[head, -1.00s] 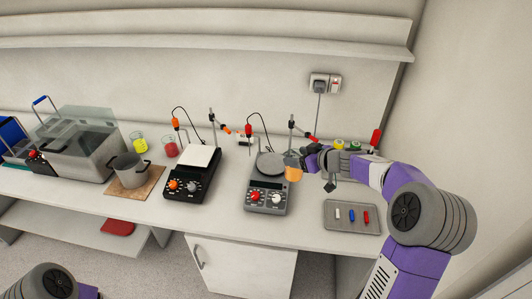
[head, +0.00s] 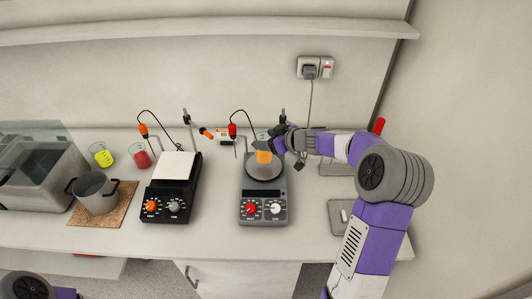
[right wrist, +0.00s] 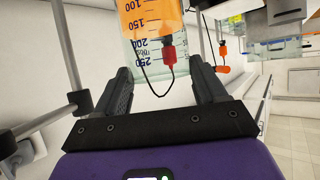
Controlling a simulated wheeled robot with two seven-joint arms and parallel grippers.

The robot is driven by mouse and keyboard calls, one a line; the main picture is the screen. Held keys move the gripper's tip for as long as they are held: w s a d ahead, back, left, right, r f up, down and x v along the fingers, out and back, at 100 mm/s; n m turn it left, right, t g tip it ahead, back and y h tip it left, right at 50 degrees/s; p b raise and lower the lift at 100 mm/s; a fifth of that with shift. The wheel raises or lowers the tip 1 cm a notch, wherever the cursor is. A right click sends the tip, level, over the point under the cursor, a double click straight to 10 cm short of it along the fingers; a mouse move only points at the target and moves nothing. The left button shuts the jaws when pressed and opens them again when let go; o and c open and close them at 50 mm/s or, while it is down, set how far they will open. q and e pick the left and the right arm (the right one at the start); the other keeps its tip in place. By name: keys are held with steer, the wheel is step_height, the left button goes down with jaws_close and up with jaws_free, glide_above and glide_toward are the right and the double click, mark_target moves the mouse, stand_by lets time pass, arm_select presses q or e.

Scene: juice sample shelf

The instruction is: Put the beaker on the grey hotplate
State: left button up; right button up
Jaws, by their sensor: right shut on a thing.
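The beaker (head: 264,157) with orange liquid is upright in my right gripper (head: 274,142), over the round plate of the grey hotplate (head: 263,206). I cannot tell whether its base touches the plate. In the right wrist view the two fingers of my right gripper (right wrist: 163,78) stand on either side of the clear, marked beaker (right wrist: 150,48), and its orange liquid fills the top of the picture. My left gripper is out of view; only part of the left arm shows at the bottom left of the head view.
A black hotplate with a white top (head: 174,166) stands left of the grey one. A pot (head: 95,192) on a mat, yellow (head: 102,155) and red (head: 139,157) beakers are further left. A tray (head: 340,217) lies right.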

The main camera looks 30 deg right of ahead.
step_height(320, 180, down, 4)
steer(key=shift+w+f+b, duration=0.1)
steer(key=shift+b, duration=1)
steer(key=o, duration=1.6)
